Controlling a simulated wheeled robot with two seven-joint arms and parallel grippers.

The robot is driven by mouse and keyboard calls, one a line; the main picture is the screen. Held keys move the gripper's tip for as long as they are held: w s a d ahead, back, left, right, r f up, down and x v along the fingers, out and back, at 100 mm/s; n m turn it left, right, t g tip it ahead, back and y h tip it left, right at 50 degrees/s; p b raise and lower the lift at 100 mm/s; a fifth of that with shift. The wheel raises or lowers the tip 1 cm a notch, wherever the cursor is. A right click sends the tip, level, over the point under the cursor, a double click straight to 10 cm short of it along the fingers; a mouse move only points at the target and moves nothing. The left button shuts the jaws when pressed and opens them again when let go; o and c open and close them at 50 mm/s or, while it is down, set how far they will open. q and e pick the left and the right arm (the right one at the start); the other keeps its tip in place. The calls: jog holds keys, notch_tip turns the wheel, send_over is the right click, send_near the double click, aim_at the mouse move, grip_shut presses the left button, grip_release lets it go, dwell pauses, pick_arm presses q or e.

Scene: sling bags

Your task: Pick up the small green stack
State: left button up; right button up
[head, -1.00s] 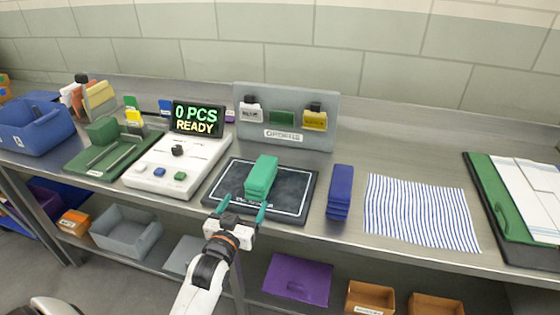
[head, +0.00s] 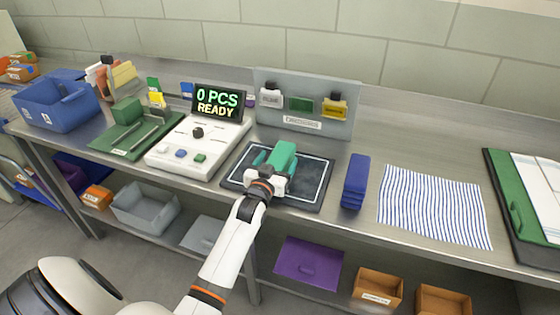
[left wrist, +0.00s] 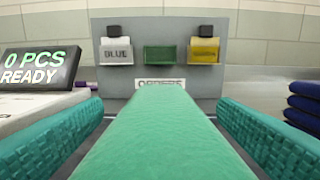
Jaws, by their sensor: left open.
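The small green stack (head: 284,155) lies on the dark pad (head: 313,192) with a white outline. My left gripper (head: 272,164) is at the stack, with its teal fingers open. In the left wrist view the green stack (left wrist: 160,135) runs between the two fingers of the left gripper (left wrist: 160,128), with a gap visible on each side. The stack's near end is hidden by the gripper in the head view. My right gripper is not in view.
A blue stack (head: 355,182) stands right of the pad, beside a striped cloth (head: 432,206). Left is a white counter unit (head: 190,155) with a display (head: 218,103) reading "0 PCS READY". A grey order board (head: 305,120) stands behind the pad.

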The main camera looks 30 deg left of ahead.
pick_arm(q)
jog(key=shift+w, duration=0.2)
jog(key=c, duration=1.2)
jog(key=shift+o, duration=0.2)
